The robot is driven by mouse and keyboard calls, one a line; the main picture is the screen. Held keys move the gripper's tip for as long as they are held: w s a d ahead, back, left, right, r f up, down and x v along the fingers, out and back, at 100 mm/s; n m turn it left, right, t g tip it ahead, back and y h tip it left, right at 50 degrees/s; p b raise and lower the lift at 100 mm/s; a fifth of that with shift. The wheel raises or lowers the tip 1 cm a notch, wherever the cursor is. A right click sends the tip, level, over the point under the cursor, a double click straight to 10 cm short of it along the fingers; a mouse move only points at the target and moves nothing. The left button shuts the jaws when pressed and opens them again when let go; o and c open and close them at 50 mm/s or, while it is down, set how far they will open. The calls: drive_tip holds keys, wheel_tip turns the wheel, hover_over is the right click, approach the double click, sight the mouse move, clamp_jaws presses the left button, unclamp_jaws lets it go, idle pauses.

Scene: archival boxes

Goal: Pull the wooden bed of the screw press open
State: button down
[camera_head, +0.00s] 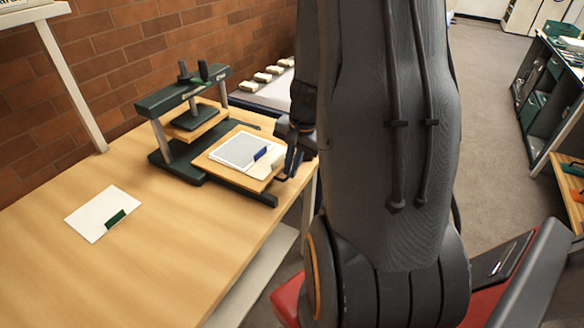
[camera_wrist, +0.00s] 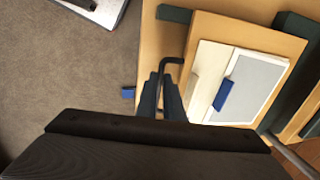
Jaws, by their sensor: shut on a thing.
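The screw press (camera_head: 181,97) is dark green and stands on the wooden table in the head view. Its wooden bed (camera_head: 232,176) lies out in front of the upright frame, over green rails (camera_head: 252,195), with a grey-white sheet (camera_head: 240,149) and a blue tab on it. The wrist view shows the bed (camera_wrist: 275,40) with a dark bent handle (camera_wrist: 173,61) at its near edge. My gripper (camera_wrist: 160,82) is shut on this handle; the exact contact is partly hidden. In the head view my gripper (camera_head: 291,160) is at the bed's right end, partly behind my arm.
A white card with a green tab (camera_head: 102,215) lies on the table's left part. A brick wall (camera_head: 120,60) closes the back. Several small pale blocks (camera_head: 268,76) sit on a surface behind the table. Open floor (camera_head: 500,100) lies to the right, with a dark shelf (camera_head: 540,100) beyond.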

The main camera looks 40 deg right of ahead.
drive_tip(key=shift+w, duration=0.1)
drive_tip(key=c, duration=1.9)
unclamp_jaws()
drive_tip(key=shift+r, duration=0.1)
wheel_tip(320, 180, up, 8)
drive_tip(key=s, duration=0.1)
drive_tip(key=shift+s+d+f, duration=0.2)
drive_tip(key=shift+d+f, duration=0.05)
drive_tip(key=s+a+r+n, duration=0.1)
drive_tip(key=s+a+n, duration=0.2)
drive_tip(key=a+n, duration=0.3)
drive_tip(key=s+a+r+n+g, duration=0.1)
drive_tip(key=s+a+n, duration=0.2)
drive_tip(key=a+n, duration=0.4)
drive_tip(key=a, duration=0.8)
drive_tip(key=shift+a+n+h, duration=0.3)
drive_tip(key=shift+a+h, duration=0.05)
drive_tip(key=shift+h, duration=0.05)
